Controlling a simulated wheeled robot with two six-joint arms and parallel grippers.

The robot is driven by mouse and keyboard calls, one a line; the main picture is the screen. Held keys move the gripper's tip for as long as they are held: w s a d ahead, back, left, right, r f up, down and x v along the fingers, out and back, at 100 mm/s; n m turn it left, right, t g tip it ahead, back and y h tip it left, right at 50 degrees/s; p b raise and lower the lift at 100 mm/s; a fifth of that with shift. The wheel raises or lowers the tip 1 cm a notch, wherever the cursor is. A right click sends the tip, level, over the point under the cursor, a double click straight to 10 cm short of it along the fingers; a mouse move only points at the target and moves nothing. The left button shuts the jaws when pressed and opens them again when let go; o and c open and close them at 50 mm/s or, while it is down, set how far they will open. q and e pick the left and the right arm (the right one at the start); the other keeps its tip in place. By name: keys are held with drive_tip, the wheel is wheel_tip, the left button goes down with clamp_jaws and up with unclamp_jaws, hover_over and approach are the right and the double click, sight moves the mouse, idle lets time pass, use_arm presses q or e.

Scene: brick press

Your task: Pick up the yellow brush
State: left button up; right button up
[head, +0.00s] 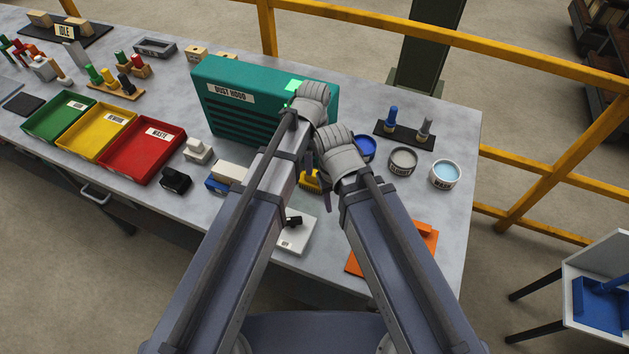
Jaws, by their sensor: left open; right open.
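A yellow brush (310,182) lies on the grey table between my two forearms, below the teal dust hood. Only part of it shows; my arms hide the rest. My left gripper (308,103) is open, up against the view of the dust hood's right part, farther back than the brush. My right gripper (336,152) is open, just above and to the right of the brush in the picture. The fingers of both are mostly hidden by the wrists, and I cannot tell whether the right one touches the brush.
The dust hood (225,113) stands close behind. Red (177,150), yellow (74,145) and green (40,130) trays are at left. An orange mat (353,266) lies at the front right.

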sight(314, 174)
use_arm(q)
drive_tip(key=shift+w+d+f+b, duration=0.1)
drive_tip(key=shift+f+b, duration=3.9)
use_arm(e)
drive_tip(key=shift+f, duration=4)
use_arm(q)
drive_tip(key=shift+r, duration=0.1)
use_arm(e)
drive_tip(key=shift+r, duration=0.1)
use_arm(q)
clamp_jaws()
